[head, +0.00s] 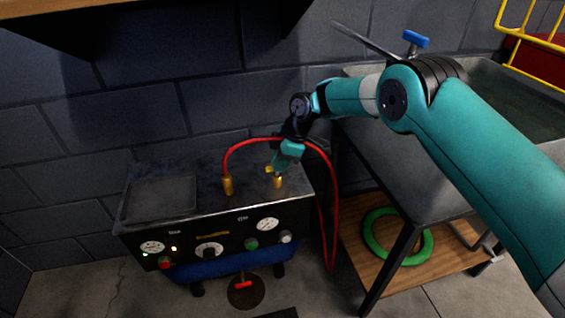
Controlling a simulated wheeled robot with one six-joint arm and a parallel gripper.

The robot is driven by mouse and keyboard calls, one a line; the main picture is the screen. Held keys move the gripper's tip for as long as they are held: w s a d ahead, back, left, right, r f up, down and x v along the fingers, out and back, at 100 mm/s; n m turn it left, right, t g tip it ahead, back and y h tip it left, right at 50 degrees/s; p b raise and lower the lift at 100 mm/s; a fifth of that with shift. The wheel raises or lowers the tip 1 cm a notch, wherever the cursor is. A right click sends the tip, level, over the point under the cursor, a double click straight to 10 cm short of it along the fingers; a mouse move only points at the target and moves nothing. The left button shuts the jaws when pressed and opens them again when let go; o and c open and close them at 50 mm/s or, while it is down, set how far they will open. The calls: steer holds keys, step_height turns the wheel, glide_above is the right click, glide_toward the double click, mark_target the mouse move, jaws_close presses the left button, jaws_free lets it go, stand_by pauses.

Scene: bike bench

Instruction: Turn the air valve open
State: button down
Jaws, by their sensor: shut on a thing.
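The air valve (278,182) is a small brass fitting standing upright on the top right of a dark compressor box. A small yellow lever (269,169) shows at its upper left. My gripper (277,166) reaches down from the upper right, with its teal fingers at the top of the valve. It is shut on the valve's lever. The fingers hide part of the lever, so its exact angle is hard to tell.
The compressor box (160,195) has gauges and knobs on its front. A red hose (334,200) arches from a brass fitting (227,186) behind my gripper and down the right side. A grey sink (385,170) with a blue-handled tap (416,39) stands right. A block wall is behind.

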steer(key=shift+s+d+f, duration=0.1)
stand_by(0.3)
steer(key=c, duration=1.2)
jaws_free()
steer(key=shift+o, duration=0.2)
steer(key=p+v, duration=1)
steer(key=v, duration=0.7)
steer(key=shift+r, duration=0.4)
